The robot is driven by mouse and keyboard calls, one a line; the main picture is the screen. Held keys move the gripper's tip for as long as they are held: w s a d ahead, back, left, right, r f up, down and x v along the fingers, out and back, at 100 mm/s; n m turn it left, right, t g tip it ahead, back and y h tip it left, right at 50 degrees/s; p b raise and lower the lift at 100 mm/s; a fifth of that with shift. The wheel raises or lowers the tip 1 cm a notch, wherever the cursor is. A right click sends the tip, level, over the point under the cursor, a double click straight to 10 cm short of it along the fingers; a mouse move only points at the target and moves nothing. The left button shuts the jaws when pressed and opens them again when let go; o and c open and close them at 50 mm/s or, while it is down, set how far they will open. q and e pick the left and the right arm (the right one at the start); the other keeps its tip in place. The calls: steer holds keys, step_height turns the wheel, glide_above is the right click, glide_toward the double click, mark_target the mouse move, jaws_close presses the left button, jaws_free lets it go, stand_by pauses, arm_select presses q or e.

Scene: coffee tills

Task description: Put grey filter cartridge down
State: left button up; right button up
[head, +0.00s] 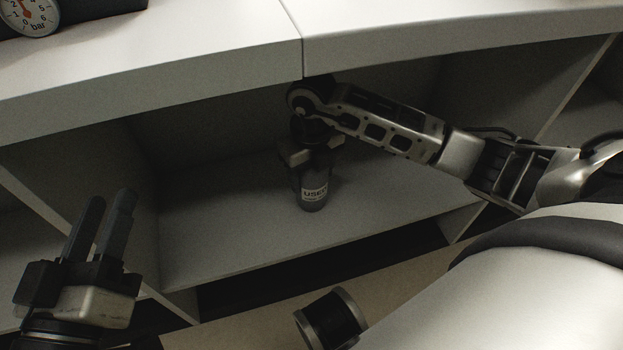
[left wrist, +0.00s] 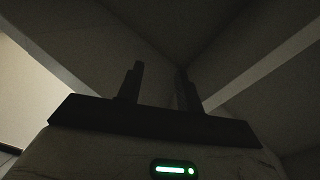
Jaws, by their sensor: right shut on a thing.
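The grey filter cartridge (head: 314,195) is a dark grey cylinder with a pale label reading "USED". It is upright inside the open shelf compartment under the counter. My right gripper (head: 311,163) reaches in from the right and is shut on its upper part from above, hiding its top. The cartridge's base is at or just above the shelf floor (head: 240,238); I cannot tell if it touches. My left gripper (head: 110,196) is at the lower left of the head view, fingers apart and empty. Its fingers also show in the left wrist view (left wrist: 160,82).
The white counter top (head: 180,60) overhangs the compartment close above my right arm. A dividing wall (head: 125,185) bounds the compartment on the left. A pressure gauge (head: 28,15) stands on the counter at the far left. The shelf floor around the cartridge is clear.

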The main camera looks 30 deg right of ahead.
arm_select(q)
steer(key=shift+w+r, duration=0.15)
steer(key=shift+r, duration=0.15)
arm_select(e)
steer(key=shift+w, duration=0.1)
steer(key=shift+f, duration=0.15)
steer(key=o, duration=1.2)
arm_select(q)
steer(key=shift+r+m, duration=0.1)
steer(key=shift+m, duration=0.2)
arm_select(e)
steer(key=shift+o, duration=0.2)
arm_select(q)
steer(key=shift+r, duration=0.1)
